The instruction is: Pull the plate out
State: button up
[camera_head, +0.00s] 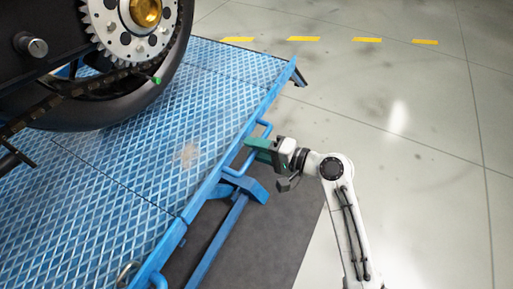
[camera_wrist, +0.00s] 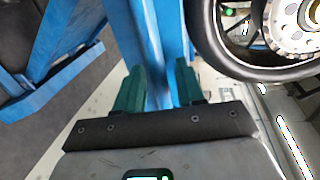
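The plate (camera_head: 150,165) is a blue diamond-pattern platform under a motorcycle wheel in the head view. A blue bar handle (camera_head: 266,127) runs along its right edge. My gripper (camera_head: 252,146), with green fingers, is at the middle of this handle and hides part of it. In the wrist view, the two green fingers of my gripper (camera_wrist: 158,88) stand apart, with blue metal (camera_wrist: 155,45) showing between and beyond them. I cannot tell whether the fingers touch the handle.
The motorcycle's rear wheel (camera_head: 125,100) stands on the platform; its tyre (camera_wrist: 225,60) shows in the wrist view. A blue support frame (camera_head: 222,235) lies below the platform edge, over a dark mat (camera_head: 272,240). Grey floor (camera_head: 420,150) to the right is clear, with yellow dashes (camera_head: 303,38) beyond.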

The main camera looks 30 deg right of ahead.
jog(key=shift+c, duration=0.3)
grip_shut()
dwell(0.3)
